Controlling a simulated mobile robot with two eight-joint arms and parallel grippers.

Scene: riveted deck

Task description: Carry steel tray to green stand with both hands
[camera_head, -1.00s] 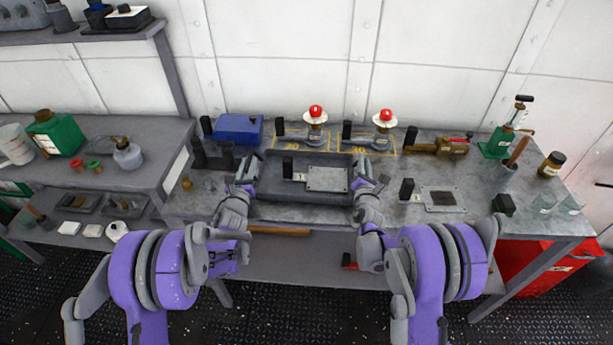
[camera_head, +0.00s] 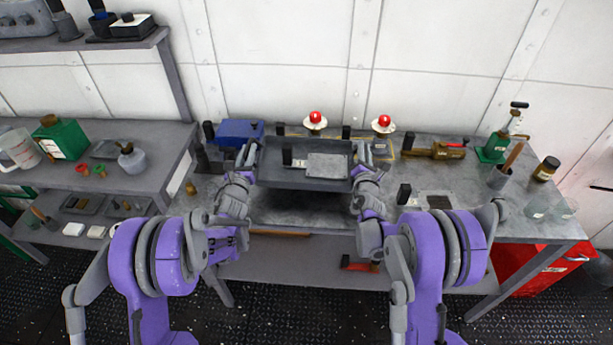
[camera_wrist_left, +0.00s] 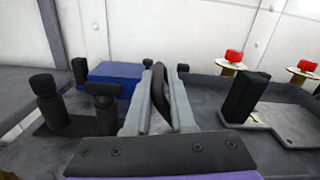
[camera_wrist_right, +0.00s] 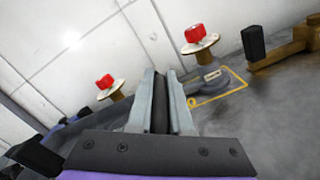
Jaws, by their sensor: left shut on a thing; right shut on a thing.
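The steel tray (camera_head: 300,184) is a shallow dark grey tray, held above the bench with its shadow beneath it. A pale flat plate (camera_head: 327,165) and a black upright block (camera_head: 287,155) ride in it. My left gripper (camera_head: 248,154) is shut on the tray's left end; its fingers close around a dark handle in the left wrist view (camera_wrist_left: 159,98). My right gripper (camera_head: 362,154) is shut on the tray's right end, also seen in the right wrist view (camera_wrist_right: 161,102). No green stand is clearly identifiable; a green frame edge (camera_head: 12,246) shows at far left.
The grey bench (camera_head: 420,175) carries two red-topped devices (camera_head: 315,121) behind the tray, a blue box (camera_head: 240,132) behind left, and a brass tool (camera_head: 436,151) at right. A green-based press (camera_head: 494,150) stands at the right back. A side bench (camera_head: 110,175) stands left.

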